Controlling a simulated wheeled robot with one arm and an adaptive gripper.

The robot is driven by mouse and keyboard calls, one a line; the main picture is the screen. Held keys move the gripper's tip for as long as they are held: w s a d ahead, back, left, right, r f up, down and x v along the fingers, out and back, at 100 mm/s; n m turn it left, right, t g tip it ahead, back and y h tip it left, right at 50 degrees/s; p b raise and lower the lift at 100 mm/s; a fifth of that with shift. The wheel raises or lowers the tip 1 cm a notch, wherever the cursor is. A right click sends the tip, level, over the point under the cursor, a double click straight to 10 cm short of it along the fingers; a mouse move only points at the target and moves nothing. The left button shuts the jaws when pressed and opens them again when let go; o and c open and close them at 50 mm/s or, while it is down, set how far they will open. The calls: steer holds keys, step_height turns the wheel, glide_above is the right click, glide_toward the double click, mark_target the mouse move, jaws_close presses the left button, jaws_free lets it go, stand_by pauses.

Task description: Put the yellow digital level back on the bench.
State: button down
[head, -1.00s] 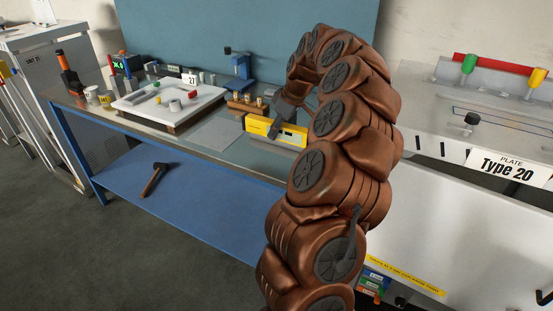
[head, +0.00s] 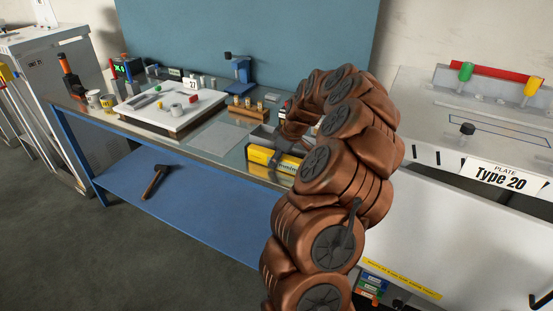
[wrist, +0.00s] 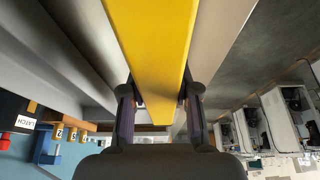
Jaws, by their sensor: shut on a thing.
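The yellow digital level (head: 272,159) is near the right end of the bench (head: 197,156), partly hidden behind my arm. I cannot tell whether it touches the bench top. My gripper (head: 285,142) is shut on it from above. In the wrist view the yellow level (wrist: 152,45) runs away from the camera as a long bar, and the two dark fingers of my gripper (wrist: 160,95) press on its sides.
A grey mat (head: 216,137) lies left of the level, and a wooden block with brass pieces (head: 247,109) stands behind. A white tray (head: 128,105) with small parts is farther left. A hammer (head: 155,181) lies on the lower blue shelf. The Type 20 plate machine (head: 430,140) stands right.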

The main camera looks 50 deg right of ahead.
steer(key=shift+f, duration=0.15)
steer(key=c, duration=0.8)
jaws_free()
steer(key=shift+c, duration=0.2)
